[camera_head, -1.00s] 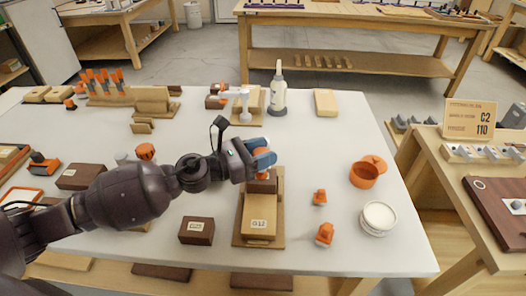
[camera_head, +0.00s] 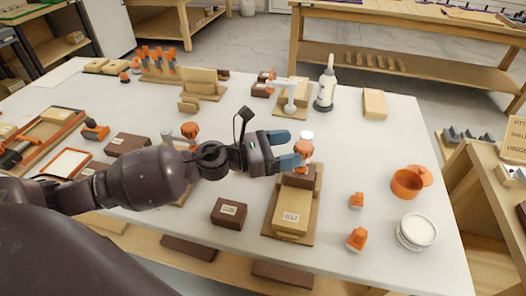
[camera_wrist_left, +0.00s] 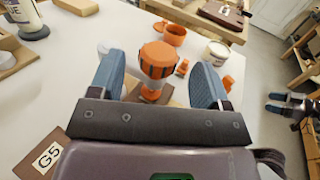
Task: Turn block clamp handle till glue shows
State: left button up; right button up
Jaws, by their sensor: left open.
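The block clamp stands upright at the back end of a wooden board (camera_head: 270,232), behind a light block labelled G12 (camera_head: 291,211) and on a dark brown block (camera_head: 301,177). Its orange handle (camera_head: 304,148) shows just right of my left fingertips, with a white part above it. My left gripper (camera_head: 290,147) is open. In the left wrist view the orange knob (camera_wrist_left: 159,54) is between the two blue fingers, with gaps on both sides. The joint between the blocks is too small to judge for glue.
A white glue bottle (camera_head: 325,88) and another clamp (camera_head: 291,88) stand behind. A brown block (camera_head: 229,213) lies front left. Orange pieces (camera_head: 357,239), an orange cup (camera_head: 407,183) and a white round tub (camera_head: 416,231) are on the right. The white table between them is clear.

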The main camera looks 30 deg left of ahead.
aim_at(298, 150)
pick_arm(q)
jog(key=v, duration=0.6)
jog(key=shift+b, duration=0.35)
pick_arm(e)
jog(key=shift+w+a+f, duration=0.15)
jog(key=shift+a+f, duration=0.05)
jog(key=shift+f, duration=0.1)
pick_arm(q)
jog(key=shift+a, duration=0.1)
pick_arm(e)
jog(key=shift+d, duration=0.2)
pick_arm(q)
jog(key=shift+r, duration=0.1)
pick_arm(e)
jog(key=shift+a, duration=0.15)
